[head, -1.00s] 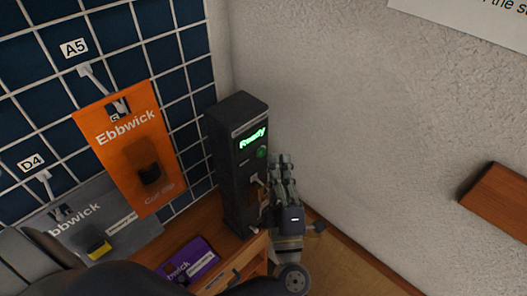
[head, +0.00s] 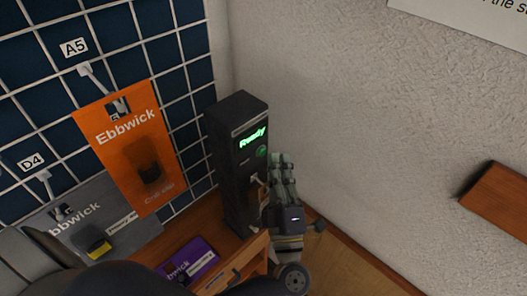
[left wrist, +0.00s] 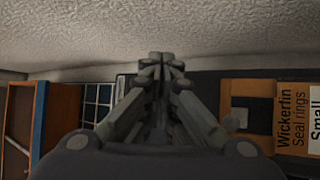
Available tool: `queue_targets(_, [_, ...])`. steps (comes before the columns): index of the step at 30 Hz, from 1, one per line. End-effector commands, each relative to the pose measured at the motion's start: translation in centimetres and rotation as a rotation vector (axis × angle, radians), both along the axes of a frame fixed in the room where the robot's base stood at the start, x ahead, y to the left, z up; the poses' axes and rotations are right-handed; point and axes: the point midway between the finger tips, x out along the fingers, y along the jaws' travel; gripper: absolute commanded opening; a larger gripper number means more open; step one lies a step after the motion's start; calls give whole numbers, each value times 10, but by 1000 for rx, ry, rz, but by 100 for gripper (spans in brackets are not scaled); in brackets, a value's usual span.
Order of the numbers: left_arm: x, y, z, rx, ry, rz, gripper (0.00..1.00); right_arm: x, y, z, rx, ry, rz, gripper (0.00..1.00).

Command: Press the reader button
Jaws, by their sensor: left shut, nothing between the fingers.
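The reader (head: 236,165) is a tall black box standing in the corner between the blue grid panel and the white wall. Its small screen shows green "Ready" (head: 252,138). A round green button (head: 261,152) sits on its front below the screen. My left gripper (head: 281,158) is shut and empty, with its fingertips just right of the button in the head view; I cannot tell whether they touch the reader. In the left wrist view the shut fingers (left wrist: 161,60) point ahead, and the button does not show. My right gripper is not in view.
An orange Ebbwick card (head: 128,130) and a grey card (head: 70,228) hang on the grid (head: 45,110). A purple packet (head: 188,260) lies low on the wooden surface. A wooden ledge (head: 500,200) juts from the right wall.

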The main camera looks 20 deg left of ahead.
Motion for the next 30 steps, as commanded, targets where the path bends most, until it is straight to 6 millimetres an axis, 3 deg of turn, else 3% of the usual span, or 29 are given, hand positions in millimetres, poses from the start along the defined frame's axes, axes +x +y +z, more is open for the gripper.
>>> queue_targets(30, [3,10,0,1,0,0,0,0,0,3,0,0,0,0])
